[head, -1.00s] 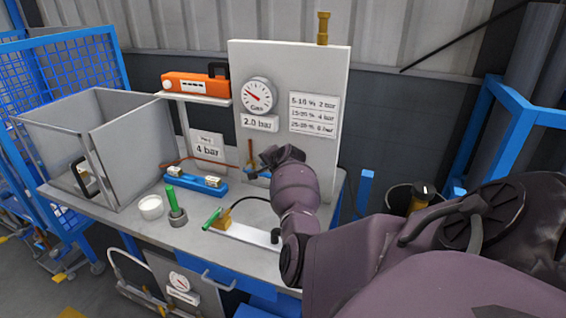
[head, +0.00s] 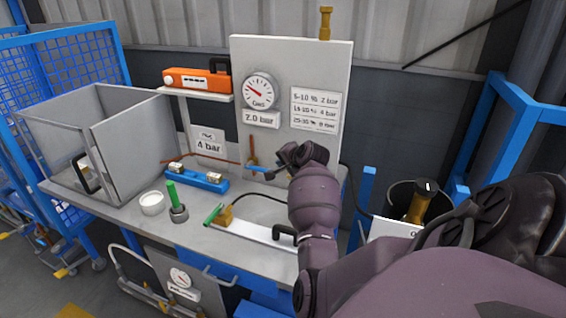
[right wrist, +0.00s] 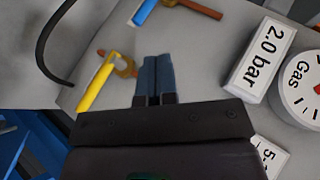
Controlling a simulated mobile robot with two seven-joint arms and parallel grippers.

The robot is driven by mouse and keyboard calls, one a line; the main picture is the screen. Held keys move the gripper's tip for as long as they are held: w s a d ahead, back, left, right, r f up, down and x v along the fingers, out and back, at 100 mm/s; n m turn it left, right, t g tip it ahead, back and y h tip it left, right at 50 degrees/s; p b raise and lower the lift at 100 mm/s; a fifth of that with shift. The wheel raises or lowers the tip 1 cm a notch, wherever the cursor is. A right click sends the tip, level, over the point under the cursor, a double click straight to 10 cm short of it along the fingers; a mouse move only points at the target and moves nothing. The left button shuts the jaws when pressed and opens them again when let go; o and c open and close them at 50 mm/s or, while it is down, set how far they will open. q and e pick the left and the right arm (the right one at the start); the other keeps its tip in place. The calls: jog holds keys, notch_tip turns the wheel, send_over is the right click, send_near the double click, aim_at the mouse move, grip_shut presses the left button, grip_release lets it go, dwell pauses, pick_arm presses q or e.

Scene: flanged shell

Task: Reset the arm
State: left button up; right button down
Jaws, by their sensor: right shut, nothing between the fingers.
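My right arm reaches across the bench to the grey gauge panel (head: 300,60). My right gripper (head: 274,168) is low in front of the panel, below the 2.0 bar sign (head: 261,119). In the right wrist view its two dark fingers (right wrist: 155,76) are together with nothing between them. A yellow lever (right wrist: 97,82) on a brass fitting lies left of the fingertips there, apart in the picture. A blue handle (right wrist: 143,12) and a brown rod (right wrist: 192,8) lie beyond them. My left gripper is not in view.
The bench (head: 205,240) holds an open grey box (head: 130,125), a white jar (head: 151,203), a green-topped piece (head: 172,192) and a blue block (head: 205,181). A gas gauge (head: 259,91) is on the panel. A dark bin (head: 400,200) stands right.

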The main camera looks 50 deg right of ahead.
dwell(0.6)
notch_tip(320, 180, up, 8)
jog(key=w+a+f+n+t+h, duration=0.1)
jog(key=w+a+n+t+h, duration=0.1)
jog(key=n+t+h, duration=0.3)
jog(key=s+a+f+n+y, duration=0.2)
jog(key=s+a+f+n, duration=0.15)
jog(key=a+n, duration=0.5)
jog(key=s+a+f+n+g+y+b, duration=0.15)
jog(key=s+a+f+n+y, duration=0.25)
jog(key=s+a+f, duration=1.1)
jog(key=s+a+f+g+y, duration=0.1)
jog(key=s+a+f+g, duration=0.2)
jog(key=s+f, duration=0.6)
jog(key=s+a+b, duration=0.1)
jog(key=s, duration=0.1)
jog(key=shift+s+f, duration=0.2)
jog(key=shift+s, duration=0.2)
